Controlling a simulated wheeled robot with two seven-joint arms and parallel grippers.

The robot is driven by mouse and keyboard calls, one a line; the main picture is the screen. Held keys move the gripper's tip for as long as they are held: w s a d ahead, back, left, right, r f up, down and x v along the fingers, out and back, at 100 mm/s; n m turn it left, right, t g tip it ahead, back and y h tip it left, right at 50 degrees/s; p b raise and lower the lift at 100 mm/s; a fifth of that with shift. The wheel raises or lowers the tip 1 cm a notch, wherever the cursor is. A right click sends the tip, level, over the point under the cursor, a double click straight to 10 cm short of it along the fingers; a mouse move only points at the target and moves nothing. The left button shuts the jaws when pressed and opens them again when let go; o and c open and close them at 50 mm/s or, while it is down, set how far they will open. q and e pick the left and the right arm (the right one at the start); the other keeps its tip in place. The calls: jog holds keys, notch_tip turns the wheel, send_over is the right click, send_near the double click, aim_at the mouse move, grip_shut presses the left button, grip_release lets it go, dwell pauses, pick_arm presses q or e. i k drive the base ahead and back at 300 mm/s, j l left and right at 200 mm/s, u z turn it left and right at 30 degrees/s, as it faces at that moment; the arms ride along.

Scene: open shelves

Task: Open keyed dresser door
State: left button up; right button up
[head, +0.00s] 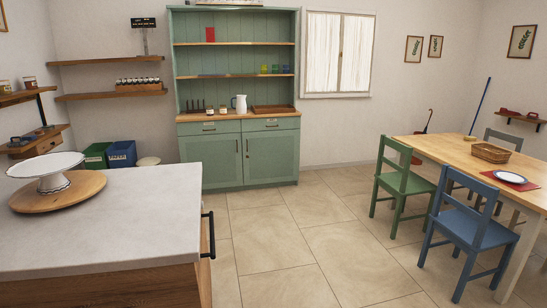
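The green dresser (211,155) stands against the back wall, left of the window. Its lower part has two shut doors, a left door (213,161) and a right door (271,156), with small dark handles or keyholes near where they meet. Which it is, and whether a key sits there, is too small to tell. Two shut drawers are above the doors, with open shelves higher up. Neither of my grippers is in view.
A counter (150,210) with a dark side handle (208,235) fills the lower left, with a white cake stand (46,170) on it. A table (450,154) with green and blue chairs (471,236) stands right. The tiled floor (300,235) between is clear.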

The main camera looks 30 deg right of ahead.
aim_at(275, 156)
jog(key=i+l+z, duration=1.1)
jog(key=i+z, duration=0.25)
jog(key=i, duration=0.2)
jog(key=i+u, duration=0.25)
jog(key=i, duration=0.3)
jog(key=i+l+u, duration=0.25)
jog(key=i, duration=0.3)
jog(key=i+j+u, duration=0.25)
jog(key=i, duration=0.9)
jog(key=i+l+u, duration=0.25)
jog(key=i, duration=0.9)
jog(key=i+u, duration=0.45)
jog(key=i, duration=1.1)
